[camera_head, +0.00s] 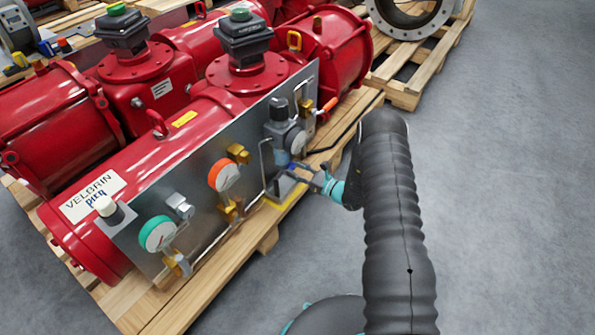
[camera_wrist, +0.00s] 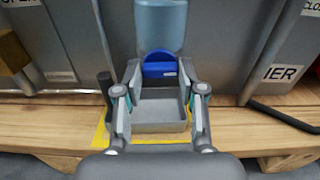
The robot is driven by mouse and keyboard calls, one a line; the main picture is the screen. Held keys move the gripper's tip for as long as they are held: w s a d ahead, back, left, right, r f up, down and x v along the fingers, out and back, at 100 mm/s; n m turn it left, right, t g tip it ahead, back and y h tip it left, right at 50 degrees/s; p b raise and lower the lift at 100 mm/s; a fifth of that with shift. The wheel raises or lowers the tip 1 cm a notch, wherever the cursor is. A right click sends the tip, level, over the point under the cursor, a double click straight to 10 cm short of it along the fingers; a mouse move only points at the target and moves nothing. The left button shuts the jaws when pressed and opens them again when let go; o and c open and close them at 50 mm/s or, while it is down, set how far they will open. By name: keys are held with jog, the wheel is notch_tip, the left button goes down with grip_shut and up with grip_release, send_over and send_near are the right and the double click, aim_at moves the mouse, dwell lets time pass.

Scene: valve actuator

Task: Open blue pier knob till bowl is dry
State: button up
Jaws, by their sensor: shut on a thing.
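The blue knob (camera_wrist: 160,66) sits at the bottom of a translucent bluish bowl (camera_wrist: 161,22) in the wrist view. My gripper (camera_wrist: 160,74) has its two fingers on either side of the knob and is shut on it. I cannot tell the liquid level in the bowl. A grey tray (camera_wrist: 160,127) stands below the knob, on a yellow-marked patch of the wooden pallet. In the head view my gripper (camera_head: 297,170) reaches in from the right, under the regulator (camera_head: 290,135) on the grey panel; the bowl is hard to make out there.
The red actuator carries a "VELGRIN PIER" label (camera_head: 93,197). The panel bears a green-rimmed gauge (camera_head: 157,234), an orange-rimmed gauge (camera_head: 224,175) and brass fittings. A dark rod (camera_wrist: 105,92) stands left of my fingers. Open grey floor (camera_head: 505,200) lies right.

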jog(key=n+b, duration=0.9)
jog(key=n, duration=0.7)
jog(key=shift+s+a+n, duration=0.1)
jog(key=shift+n, duration=0.2)
dwell(0.5)
jog(key=o, duration=1.1)
jog(key=shift+o, duration=0.2)
